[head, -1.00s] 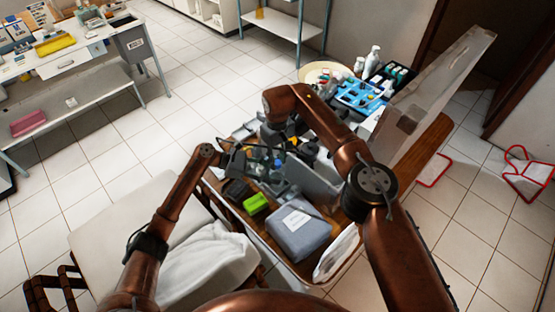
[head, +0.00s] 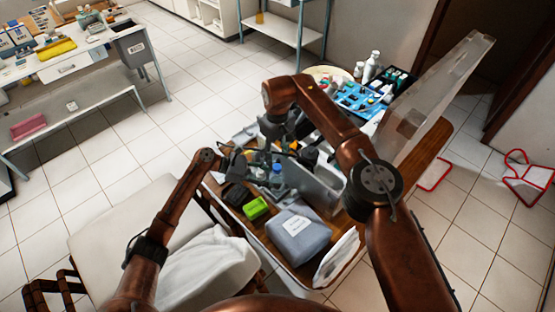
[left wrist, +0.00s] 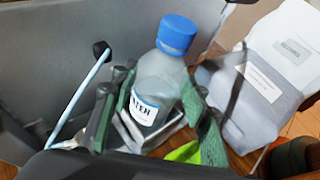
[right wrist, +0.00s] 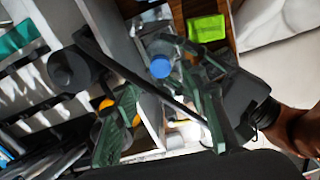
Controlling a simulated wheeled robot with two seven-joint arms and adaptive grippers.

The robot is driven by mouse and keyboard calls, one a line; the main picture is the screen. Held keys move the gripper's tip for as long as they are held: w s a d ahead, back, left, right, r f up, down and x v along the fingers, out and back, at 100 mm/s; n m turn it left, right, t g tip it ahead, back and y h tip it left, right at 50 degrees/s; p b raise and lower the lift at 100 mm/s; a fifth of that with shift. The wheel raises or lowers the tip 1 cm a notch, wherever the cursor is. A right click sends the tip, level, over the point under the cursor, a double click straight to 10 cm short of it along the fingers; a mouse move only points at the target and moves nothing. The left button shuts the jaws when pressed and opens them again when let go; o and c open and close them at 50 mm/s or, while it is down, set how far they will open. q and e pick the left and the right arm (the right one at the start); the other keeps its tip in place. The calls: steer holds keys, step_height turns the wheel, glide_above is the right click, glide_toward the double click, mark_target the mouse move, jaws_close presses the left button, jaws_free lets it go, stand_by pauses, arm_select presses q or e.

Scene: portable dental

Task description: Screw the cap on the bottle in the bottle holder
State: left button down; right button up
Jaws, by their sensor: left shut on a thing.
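The clear bottle (left wrist: 155,88) with a printed label stands between the fingers of my left gripper (left wrist: 155,125), which is shut on its body. The blue cap (left wrist: 177,33) sits on top of the bottle; I cannot tell how tight it is. A pale bottle holder (left wrist: 168,134) shows around the bottle's base, partly hidden by the fingers. In the head view the blue cap (head: 277,167) is small, to the right of my left gripper (head: 232,160). My right gripper (right wrist: 165,135) is open and empty, apart from the cap (right wrist: 160,67).
A grey wall (head: 315,185) of an open case stands beside the bottle. A bright green box (head: 256,208) and a grey labelled pouch (head: 297,236) lie nearer me.

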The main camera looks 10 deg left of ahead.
steer(key=shift+o, duration=0.3)
steer(key=o, duration=0.5)
step_height(320, 180, up, 12)
steer(key=shift+f, duration=0.1)
stand_by(0.4)
arm_select(q)
steer(key=c, duration=1.1)
jaws_free()
steer(key=shift+a, duration=0.15)
steer(key=v, duration=1.1)
steer(key=shift+s+a+r, duration=0.15)
steer(key=shift+a+r, duration=0.05)
steer(key=shift+a, duration=0.15)
